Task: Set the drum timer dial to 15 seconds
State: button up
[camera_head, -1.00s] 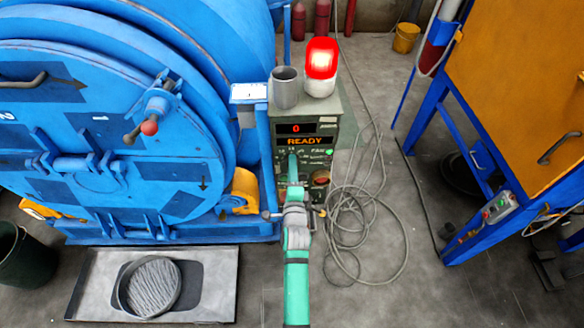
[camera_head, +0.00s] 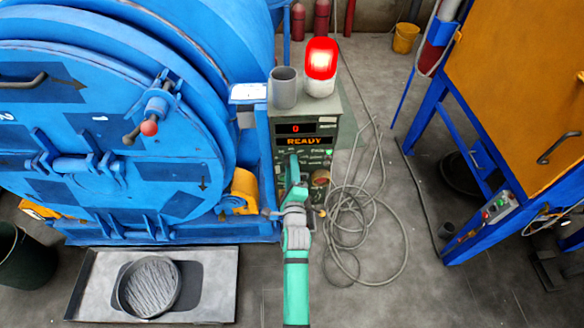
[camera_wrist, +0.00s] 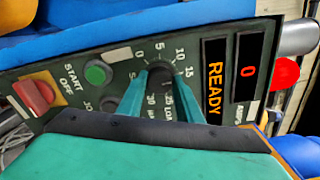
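The dark timer dial (camera_wrist: 161,72) is on the green control panel (camera_wrist: 118,55), with the numbers 0, 5, 10 and 15 around it in the wrist view. My gripper (camera_wrist: 161,80) has its two teal fingers on either side of the dial and appears closed on it. The fingers and the dial's shade hide its pointer, so its setting cannot be read. In the head view my gripper (camera_head: 292,168) reaches the front of the control box (camera_head: 330,127). The displays show a red 0 (camera_wrist: 250,71) and an orange READY (camera_wrist: 215,88).
A green start button (camera_wrist: 96,75) and a red knob (camera_wrist: 35,95) are beside the dial. A grey cup (camera_head: 284,88) and a lit red beacon (camera_head: 321,62) stand on the box. The blue drum machine (camera_head: 110,130) is at left; loose cables (camera_head: 365,225) lie at right.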

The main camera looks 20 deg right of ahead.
jog(key=o, duration=0.4)
jog(key=v, duration=1)
jog(key=shift+s, duration=0.4)
jog(key=shift+a, duration=0.1)
